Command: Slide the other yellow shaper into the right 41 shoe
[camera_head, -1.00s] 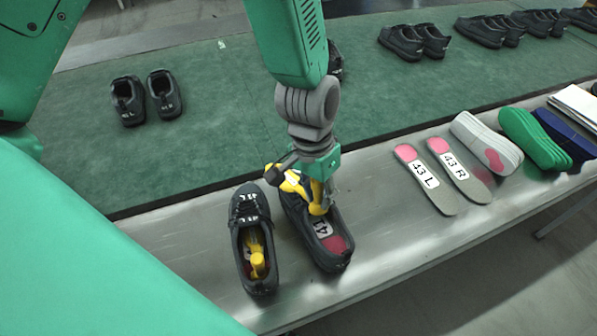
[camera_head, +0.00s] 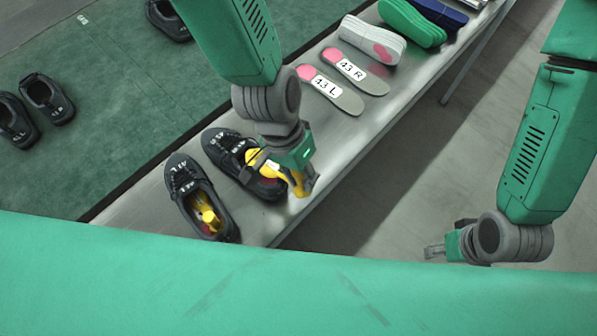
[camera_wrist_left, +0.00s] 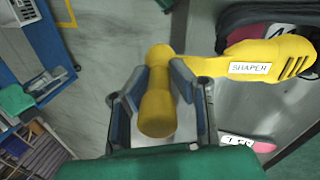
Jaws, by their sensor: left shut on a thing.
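My left gripper (camera_head: 290,182) is shut on the narrow end of a yellow shaper (camera_head: 263,166). The left wrist view shows the shaper (camera_wrist_left: 265,60) with its "SHAPER" label and slotted toe part pointing right. In the head view, the shaper is over the right black shoe (camera_head: 226,146), which lies partly hidden beneath the gripper. I cannot tell whether its toe part touches the shoe. The left black shoe (camera_head: 184,178) stands beside it with another yellow shaper (camera_head: 208,217) inside. My right gripper (camera_head: 436,251) is empty, away from the table; its jaw opening is unclear.
On the metal table (camera_head: 330,130), the 43 L insole (camera_head: 335,92) and 43 R insole (camera_head: 358,72) lie behind the gripper. White (camera_head: 371,42) and green (camera_head: 412,22) insole stacks are farther back. More black shoes (camera_head: 46,98) stand on the green conveyor (camera_head: 110,110).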

